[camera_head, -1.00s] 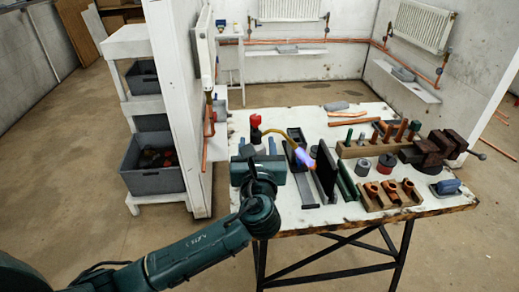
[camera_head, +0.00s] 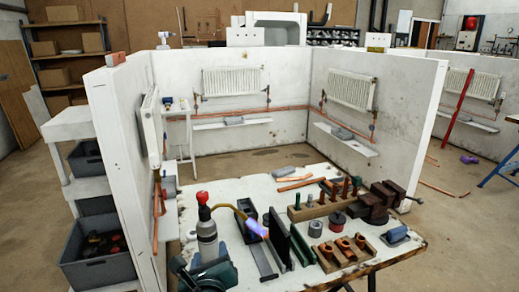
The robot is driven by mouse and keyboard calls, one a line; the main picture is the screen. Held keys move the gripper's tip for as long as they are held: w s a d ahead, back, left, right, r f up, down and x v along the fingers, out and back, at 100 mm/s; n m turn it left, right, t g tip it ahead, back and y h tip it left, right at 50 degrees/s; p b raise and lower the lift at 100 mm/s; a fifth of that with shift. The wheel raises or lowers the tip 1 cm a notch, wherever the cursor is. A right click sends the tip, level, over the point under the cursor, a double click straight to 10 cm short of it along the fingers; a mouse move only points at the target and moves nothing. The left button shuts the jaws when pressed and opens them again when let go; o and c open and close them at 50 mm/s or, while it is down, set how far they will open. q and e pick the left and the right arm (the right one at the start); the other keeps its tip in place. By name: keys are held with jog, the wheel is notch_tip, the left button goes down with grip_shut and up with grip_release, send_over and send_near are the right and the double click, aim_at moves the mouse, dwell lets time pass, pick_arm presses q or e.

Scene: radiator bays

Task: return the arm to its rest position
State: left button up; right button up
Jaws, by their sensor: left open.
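My left gripper (camera_head: 203,266) shows at the bottom edge of the head view, dark green, with its jaws open. It is in front of the lower part of a blowtorch (camera_head: 207,232), a grey bottle with a red top that stands upright on the white workbench (camera_head: 190,207). Whether the jaws are around the bottle or only in front of it, I cannot tell. Most of my left arm is below the picture. A bluish flame (camera_head: 257,229) shows at the end of the torch's nozzle. My right gripper is not in view.
A black upright plate (camera_head: 278,236) stands close by the flame. A wooden block with tools (camera_head: 322,207), a vice (camera_head: 380,202) and a block with copper fittings (camera_head: 345,252) crowd the right. White partition walls (camera_head: 120,165) enclose the back and left; grey bins (camera_head: 95,255) stand left.

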pick_arm(q)
jog(key=s+a+f+n+g+h, duration=0.2)
jog(key=s+f+n+g+h, duration=0.3)
jog(key=s+f+n, duration=1.6)
jog(key=s+n, duration=0.3)
jog(key=n, duration=0.2)
jog(key=shift+f+n+g+h, duration=0.2)
jog(key=shift+n+g+h, duration=0.1)
jog(key=shift+h, duration=0.1)
